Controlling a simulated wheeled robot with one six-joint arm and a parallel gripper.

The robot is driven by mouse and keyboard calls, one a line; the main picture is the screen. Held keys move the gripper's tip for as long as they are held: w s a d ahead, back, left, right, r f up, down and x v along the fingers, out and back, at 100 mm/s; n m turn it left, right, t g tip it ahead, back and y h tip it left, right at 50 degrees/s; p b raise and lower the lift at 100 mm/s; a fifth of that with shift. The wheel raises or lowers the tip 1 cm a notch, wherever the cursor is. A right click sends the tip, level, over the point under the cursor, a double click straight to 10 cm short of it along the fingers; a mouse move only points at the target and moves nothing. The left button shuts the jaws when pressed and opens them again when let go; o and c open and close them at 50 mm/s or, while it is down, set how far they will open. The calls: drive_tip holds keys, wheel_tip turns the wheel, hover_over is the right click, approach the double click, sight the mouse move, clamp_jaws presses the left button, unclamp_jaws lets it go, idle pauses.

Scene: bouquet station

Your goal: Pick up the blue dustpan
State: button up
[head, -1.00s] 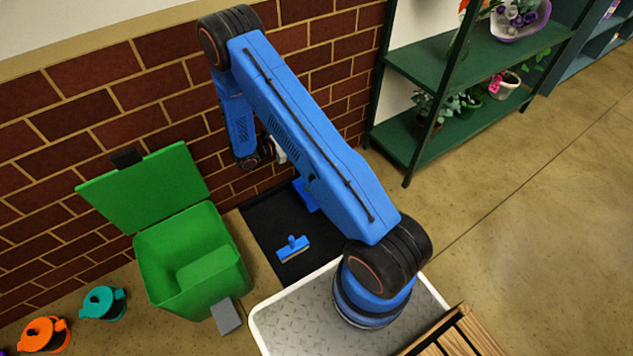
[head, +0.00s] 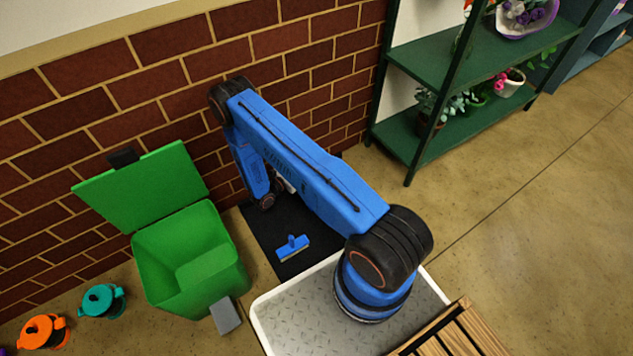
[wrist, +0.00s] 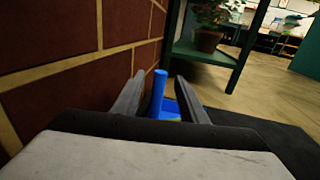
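The blue dustpan (wrist: 159,96) shows in the wrist view, its handle standing upright and its pan low behind. The handle is seen between the two fingers of my gripper (wrist: 161,80), which is open. I cannot tell whether the fingers touch the handle; a gap shows on each side. In the head view, my arm hides the dustpan and most of my gripper.
A small blue brush (head: 292,246) lies on the black mat (head: 262,229). A brick wall (wrist: 75,60) runs close along the left of my gripper. A green bin (head: 190,260) with its lid up stands left; a green plant shelf (head: 425,150) stands right.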

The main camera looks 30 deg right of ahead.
drive_tip(key=f, duration=0.2)
drive_tip(key=d+f, duration=0.1)
drive_tip(key=f, duration=0.1)
drive_tip(key=shift+x, duration=3.25)
drive_tip(key=shift+w, duration=0.15)
clamp_jaws()
